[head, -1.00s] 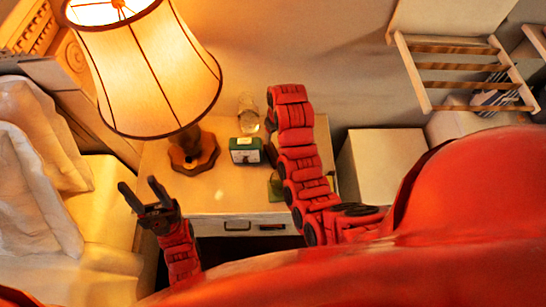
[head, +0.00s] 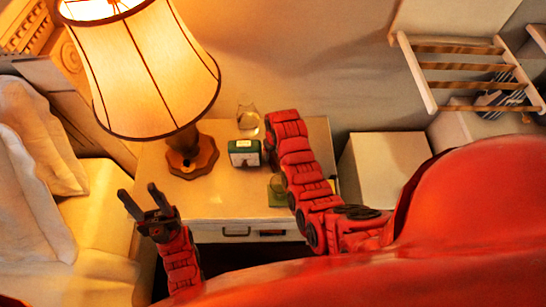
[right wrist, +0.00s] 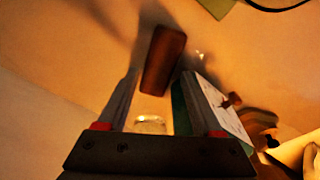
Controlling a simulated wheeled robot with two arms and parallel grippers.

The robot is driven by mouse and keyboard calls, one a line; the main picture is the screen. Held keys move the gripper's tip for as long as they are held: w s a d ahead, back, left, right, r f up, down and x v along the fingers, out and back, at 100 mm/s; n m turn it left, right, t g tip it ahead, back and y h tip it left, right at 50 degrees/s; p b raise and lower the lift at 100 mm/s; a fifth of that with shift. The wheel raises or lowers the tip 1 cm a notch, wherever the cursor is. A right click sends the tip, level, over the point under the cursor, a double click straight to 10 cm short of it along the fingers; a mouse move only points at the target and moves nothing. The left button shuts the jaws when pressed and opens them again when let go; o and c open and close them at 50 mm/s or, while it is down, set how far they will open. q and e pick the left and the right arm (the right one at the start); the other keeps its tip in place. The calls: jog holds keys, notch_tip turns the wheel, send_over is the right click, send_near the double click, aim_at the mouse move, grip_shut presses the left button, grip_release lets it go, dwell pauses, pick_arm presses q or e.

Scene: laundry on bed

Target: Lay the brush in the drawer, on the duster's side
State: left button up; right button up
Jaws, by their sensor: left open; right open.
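A brown wooden piece, which looks like the brush (right wrist: 164,58), lies on the pale top in the right wrist view. My right gripper (right wrist: 160,80) is open, with its fingertips near the two sides of the piece; contact is not clear. In the head view the forearm hides this gripper and the brush. The drawer (head: 252,234) is in the front of the nightstand (head: 215,204) and looks closed; its inside is hidden. I cannot make out a duster. My left gripper (head: 138,190) is open and empty, left of the nightstand.
A lit lamp (head: 150,75), a green clock (head: 244,153) and a clear glass (head: 248,118) stand on the nightstand. A green item (head: 277,192) is partly behind my right arm. The bed (head: 95,205) is at left, a white box (head: 380,165) at right.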

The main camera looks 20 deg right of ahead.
aim_at(273, 157)
jog(key=shift+w+f+p, duration=0.2)
jog(key=shift+f+p, duration=0.25)
jog(key=shift+f, duration=0.95)
jog(key=shift+f+b, duration=0.25)
jog(key=shift+b, duration=0.05)
grip_shut()
